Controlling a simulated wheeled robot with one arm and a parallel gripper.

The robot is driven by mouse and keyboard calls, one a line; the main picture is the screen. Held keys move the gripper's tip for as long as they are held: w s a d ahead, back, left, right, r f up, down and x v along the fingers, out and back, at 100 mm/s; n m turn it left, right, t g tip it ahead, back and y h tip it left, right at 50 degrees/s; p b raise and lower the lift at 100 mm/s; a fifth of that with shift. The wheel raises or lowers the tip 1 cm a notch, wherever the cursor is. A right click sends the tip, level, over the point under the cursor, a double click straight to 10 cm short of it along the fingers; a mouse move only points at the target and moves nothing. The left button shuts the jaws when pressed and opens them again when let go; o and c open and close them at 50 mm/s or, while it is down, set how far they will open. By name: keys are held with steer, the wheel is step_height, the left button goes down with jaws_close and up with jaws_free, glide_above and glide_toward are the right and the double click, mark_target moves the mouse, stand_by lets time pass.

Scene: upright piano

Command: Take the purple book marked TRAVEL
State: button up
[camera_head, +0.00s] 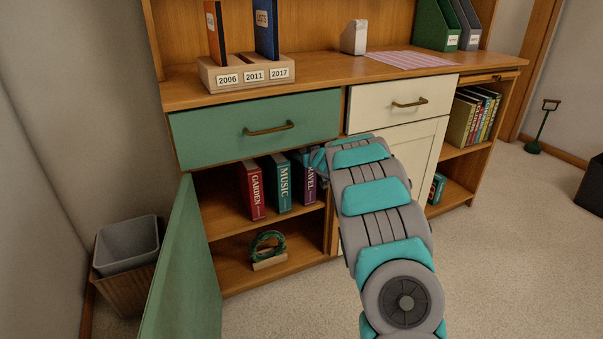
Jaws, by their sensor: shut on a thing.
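The purple book marked TRAVEL (310,184) stands upright on the upper shelf inside the open cabinet (221,214), at the right end of a short row. Part of its top and right side is hidden by my arm. My gripper (313,160) is at the book's upper part and is shut on it. The fingers are small and partly hidden behind my wrist. The teal MUSIC book (284,187) stands to its left, and the red GARDEN book (254,192) is further left.
The green cabinet door (186,265) hangs open at the left. A closed green drawer (256,128) is just above the books. A green round object on a wooden base (267,250) sits on the lower shelf. Bins (127,258) stand at the left wall. The carpet at right is mostly clear.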

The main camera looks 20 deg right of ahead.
jaws_close()
steer(key=shift+r, duration=0.15)
stand_by(0.5)
